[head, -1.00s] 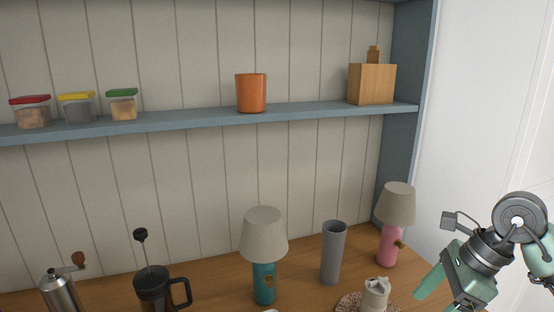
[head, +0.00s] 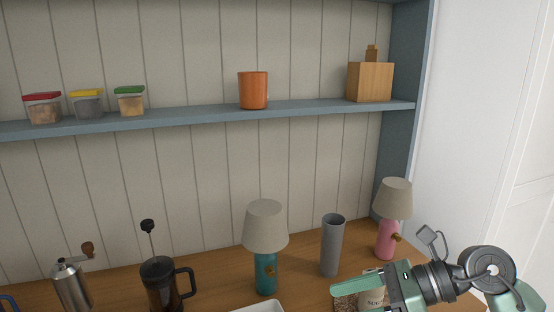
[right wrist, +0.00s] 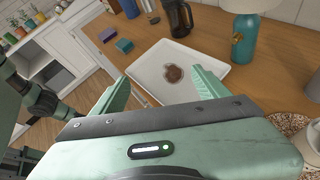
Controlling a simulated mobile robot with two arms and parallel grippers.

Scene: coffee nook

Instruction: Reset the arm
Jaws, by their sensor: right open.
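My right gripper (head: 335,300) comes in from the right in the head view, low over the counter's right part, and points left. In the right wrist view its two green fingers (right wrist: 161,80) are spread apart with nothing between them. Beyond the fingertips lies a white tray (right wrist: 217,73) with a brown round patch or piece (right wrist: 174,74) in it. The gripper partly hides a small white jar (head: 372,292) in the head view. My left gripper is not visible.
On the wooden counter stand a teal lamp (head: 265,240), a grey vase (head: 332,245), a pink lamp (head: 390,215), a French press (head: 160,287) and a grinder (head: 72,286). A blue shelf (head: 200,122) above holds containers, an orange pot (head: 253,91) and a wooden block (head: 370,82).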

